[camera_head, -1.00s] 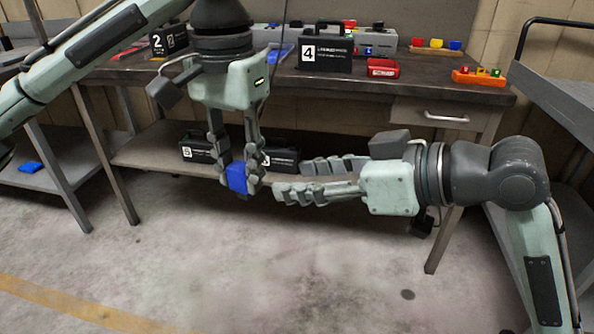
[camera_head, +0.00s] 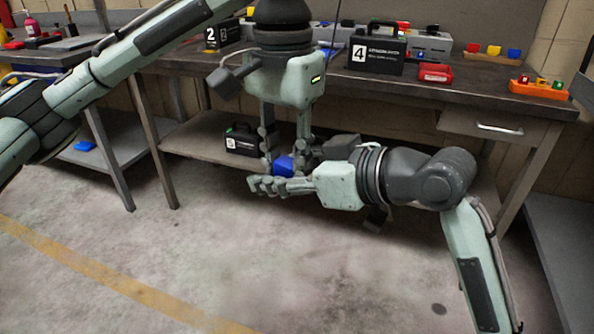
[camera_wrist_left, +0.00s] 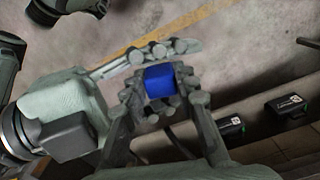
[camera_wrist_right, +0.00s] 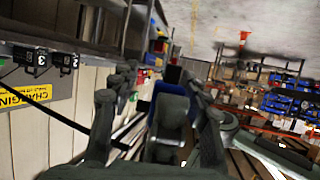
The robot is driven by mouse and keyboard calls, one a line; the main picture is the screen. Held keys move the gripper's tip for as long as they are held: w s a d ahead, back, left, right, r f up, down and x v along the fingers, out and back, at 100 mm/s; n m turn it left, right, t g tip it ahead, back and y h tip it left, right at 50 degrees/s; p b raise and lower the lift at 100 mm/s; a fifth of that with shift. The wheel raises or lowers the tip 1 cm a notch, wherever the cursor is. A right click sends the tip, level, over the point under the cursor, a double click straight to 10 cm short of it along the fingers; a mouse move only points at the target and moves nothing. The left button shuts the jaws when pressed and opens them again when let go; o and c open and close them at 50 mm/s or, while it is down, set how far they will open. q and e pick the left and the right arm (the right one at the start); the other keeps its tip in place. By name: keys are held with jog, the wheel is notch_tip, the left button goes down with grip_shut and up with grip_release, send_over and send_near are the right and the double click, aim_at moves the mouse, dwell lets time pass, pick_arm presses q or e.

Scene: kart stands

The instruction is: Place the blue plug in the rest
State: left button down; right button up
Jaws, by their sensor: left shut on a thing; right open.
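The blue plug (camera_head: 284,166) is a small block held between the fingertips of my left gripper (camera_head: 285,158), which points down in front of the bench. It shows between the same fingers in the left wrist view (camera_wrist_left: 160,82). My right gripper (camera_head: 275,182) is open and comes in from the right. Its fingers lie around the plug and the left fingertips; contact cannot be told. The right wrist view shows blue (camera_wrist_right: 158,92) between its fingers, partly hidden by grey finger parts. An orange holder (camera_head: 538,90) with coloured pieces sits at the bench's right end; which stand is the rest is unclear.
The bench top (camera_head: 440,88) carries black case 4 (camera_head: 376,50), a red block (camera_head: 435,72) and another holder with coloured pieces (camera_head: 492,57). Black case 5 (camera_head: 243,140) is on the lower shelf. A blue item (camera_head: 85,146) lies on the left shelf. The front floor is clear.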

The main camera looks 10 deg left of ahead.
jog(key=shift+w+a+f, duration=0.1)
jog(key=shift+a, duration=0.1)
jog(key=shift+w+d, duration=0.1)
grip_shut()
jog(key=shift+c, duration=1.2)
grip_release()
jog(key=shift+o, duration=1.2)
